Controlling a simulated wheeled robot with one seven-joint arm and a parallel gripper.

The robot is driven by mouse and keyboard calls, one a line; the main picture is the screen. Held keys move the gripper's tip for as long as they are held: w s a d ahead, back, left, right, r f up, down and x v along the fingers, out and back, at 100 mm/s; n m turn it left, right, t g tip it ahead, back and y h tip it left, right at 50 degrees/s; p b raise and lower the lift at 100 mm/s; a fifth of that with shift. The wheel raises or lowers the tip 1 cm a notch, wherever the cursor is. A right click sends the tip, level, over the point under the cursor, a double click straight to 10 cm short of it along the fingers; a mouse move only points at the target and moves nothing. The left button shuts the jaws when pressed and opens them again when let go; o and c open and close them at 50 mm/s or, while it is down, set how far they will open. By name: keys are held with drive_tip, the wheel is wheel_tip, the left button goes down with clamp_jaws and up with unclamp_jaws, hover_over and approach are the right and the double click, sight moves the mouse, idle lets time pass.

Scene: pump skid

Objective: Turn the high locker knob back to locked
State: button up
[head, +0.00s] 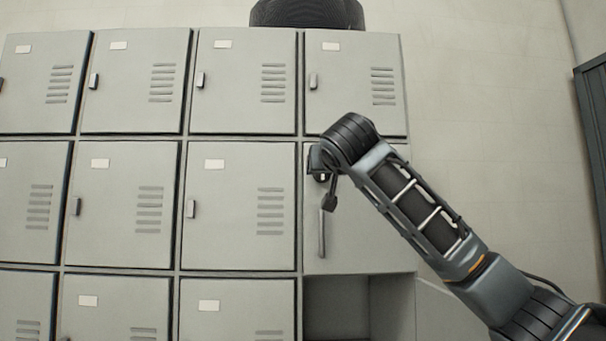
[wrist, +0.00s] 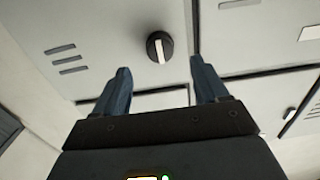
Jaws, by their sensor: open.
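The locker knob (wrist: 158,46) is a round black dial with a white pointer bar. In the wrist view it sits on a grey door, its bar nearly upright and slightly tilted in the picture. My gripper (wrist: 162,74) is open, its two blue-grey fingers apart, one on each side below the knob in the picture. The fingers do not appear to touch it, and nothing is between them. In the head view my wrist covers much of the locker door (head: 370,225) in the right column's middle row; the knob cannot be made out clearly there.
A long upright handle (head: 321,234) is on the same door, below my wrist. Under it is an open compartment (head: 335,305) with a door swung out to the right (head: 445,312). Closed lockers fill the left. The floor at right is clear up to a dark cabinet (head: 592,130).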

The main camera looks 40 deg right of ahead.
drive_tip(key=shift+r+p+x, duration=0.2)
drive_tip(key=shift+p+x, duration=0.3)
drive_tip(key=shift+x, duration=1.45)
drive_tip(key=shift+r+p+x, duration=0.25)
drive_tip(key=shift+p+x, duration=0.2)
drive_tip(key=shift+x, duration=1.45)
drive_tip(key=shift+c, duration=0.4)
drive_tip(key=c, duration=0.9)
drive_tip(key=shift+c, duration=0.2)
